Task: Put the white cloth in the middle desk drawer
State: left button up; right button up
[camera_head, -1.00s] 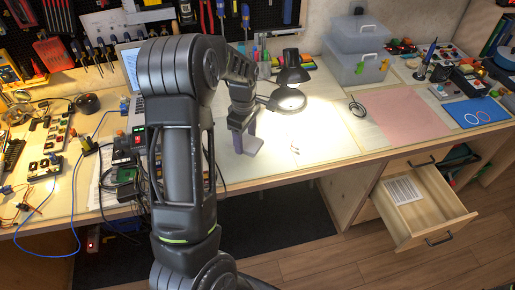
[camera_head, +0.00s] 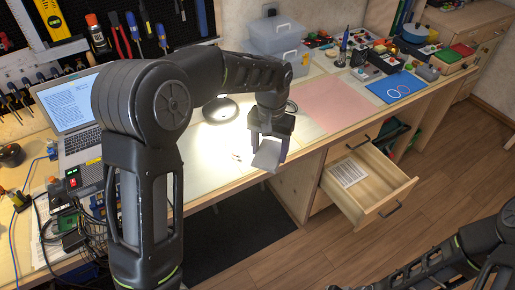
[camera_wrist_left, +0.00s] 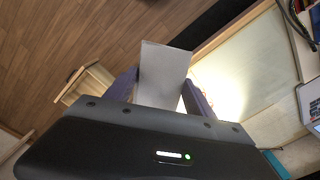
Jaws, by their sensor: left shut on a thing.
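My left gripper (camera_head: 269,148) is shut on the white cloth (camera_head: 266,158), which looks greyish and hangs flat between the fingers. It is held above the desk's front edge. In the left wrist view the cloth (camera_wrist_left: 163,75) shows as a pale sheet between the purple fingers. The open desk drawer (camera_head: 382,198) is to the right of and below the gripper, pulled out under the desktop. A white striped sheet lies inside it. A closed drawer front shows above it. The cloth is apart from the drawer. My right gripper is out of view; only right arm links show at lower right.
The desk lamp (camera_head: 221,108) is partly hidden behind my left arm. A laptop (camera_head: 75,120) and wired boards are at left. A pink mat (camera_head: 338,105), a blue mat (camera_head: 396,87) and clear boxes (camera_head: 277,42) are on the desk. The floor before the drawer is clear.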

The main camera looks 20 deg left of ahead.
aim_at(367, 197)
jog(key=z, duration=1)
jog(key=i+z, duration=0.1)
jog(key=z, duration=0.15)
jog(key=i+j, duration=0.1)
jog(key=i, duration=0.4)
jog(key=i+j, duration=0.15)
jog(key=i, duration=0.4)
